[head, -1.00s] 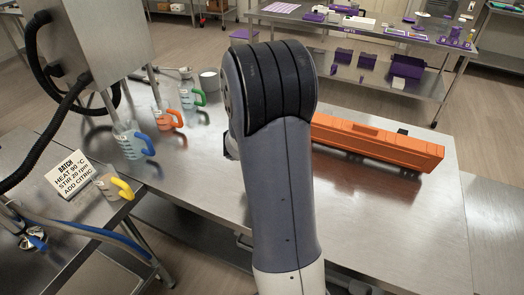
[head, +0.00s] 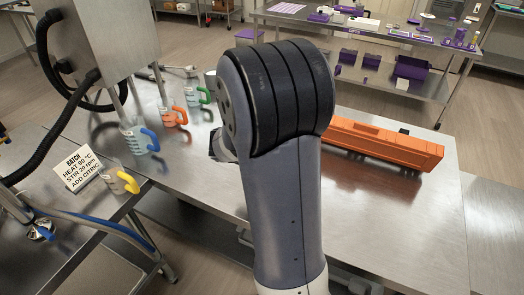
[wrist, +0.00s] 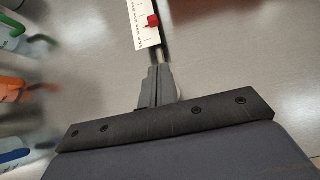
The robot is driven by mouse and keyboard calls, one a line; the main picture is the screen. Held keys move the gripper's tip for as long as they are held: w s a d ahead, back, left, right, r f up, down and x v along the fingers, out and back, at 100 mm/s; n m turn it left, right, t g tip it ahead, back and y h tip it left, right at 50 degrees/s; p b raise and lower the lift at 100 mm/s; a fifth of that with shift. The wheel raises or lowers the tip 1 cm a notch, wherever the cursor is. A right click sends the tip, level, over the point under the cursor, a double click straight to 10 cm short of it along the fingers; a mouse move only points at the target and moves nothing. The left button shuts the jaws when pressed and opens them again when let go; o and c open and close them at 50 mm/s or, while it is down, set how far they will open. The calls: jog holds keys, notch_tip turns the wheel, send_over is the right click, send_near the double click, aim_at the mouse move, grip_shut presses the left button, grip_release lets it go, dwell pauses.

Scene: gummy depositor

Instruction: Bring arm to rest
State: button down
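My gripper (wrist: 157,75) shows in the wrist view with its grey fingers close together. A white strip with tick marks and a red knob (wrist: 146,24) extends from the fingertips beside a thin metal rod. The strip is sharp while the cups are blurred, and it looks held; the contact itself is hard to make out. In the head view my raised arm hides the gripper and the strip.
A long orange case (head: 385,144) lies on the steel table (head: 400,215) right of my arm. Measuring cups with blue (head: 149,140), orange (head: 182,115), green (head: 204,95) and yellow (head: 128,181) handles stand left, near a batch sign (head: 82,168). The right front tabletop is clear.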

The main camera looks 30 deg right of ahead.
jog(key=v, duration=0.5)
jog(key=shift+d, duration=0.1)
jog(key=shift+f, duration=0.1)
